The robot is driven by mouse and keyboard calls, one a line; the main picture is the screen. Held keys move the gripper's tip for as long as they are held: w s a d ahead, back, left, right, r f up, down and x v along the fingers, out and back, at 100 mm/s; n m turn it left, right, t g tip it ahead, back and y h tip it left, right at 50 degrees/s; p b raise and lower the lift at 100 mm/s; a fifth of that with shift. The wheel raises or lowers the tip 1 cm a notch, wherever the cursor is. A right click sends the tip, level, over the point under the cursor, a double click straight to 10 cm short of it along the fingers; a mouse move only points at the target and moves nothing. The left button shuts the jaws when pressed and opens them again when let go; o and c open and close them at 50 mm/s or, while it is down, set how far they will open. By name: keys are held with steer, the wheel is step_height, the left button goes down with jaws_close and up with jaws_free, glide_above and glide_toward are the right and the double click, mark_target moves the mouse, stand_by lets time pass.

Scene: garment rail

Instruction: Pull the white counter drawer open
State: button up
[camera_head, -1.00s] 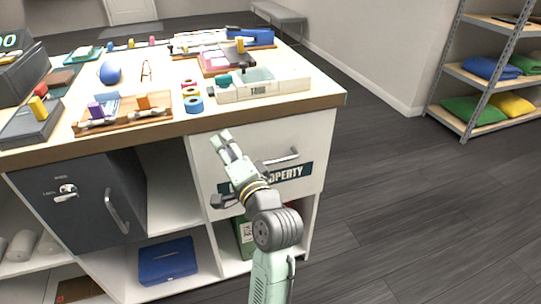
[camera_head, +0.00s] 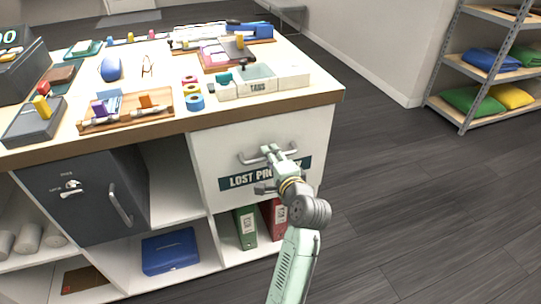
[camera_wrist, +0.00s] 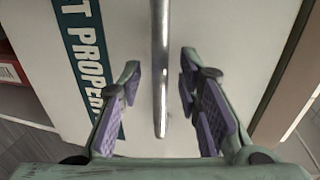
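The white counter drawer (camera_head: 232,141) sits at the right end of the counter, its front flush with the frame, with a dark "LOST PROPERTY" label. Its silver bar handle (camera_head: 253,158) runs across the front above the label; my gripper covers part of it. In the wrist view the handle (camera_wrist: 160,60) lies between my open fingers, with gaps on both sides. My gripper (camera_head: 273,152) is at the handle's right half in the head view. In the wrist view my gripper (camera_wrist: 163,105) shows purple pads on either side of the bar.
A dark grey locker door (camera_head: 85,200) with its own handle is at the left. Red (camera_head: 273,216) and green (camera_head: 245,228) binders stand below the drawer. The counter top (camera_head: 150,65) holds several small items. Floor to the right is clear.

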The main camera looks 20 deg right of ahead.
steer(key=shift+w+f, duration=0.1)
steer(key=shift+w, duration=0.3)
steer(key=shift+c, duration=0.2)
jaws_close()
stand_by(0.5)
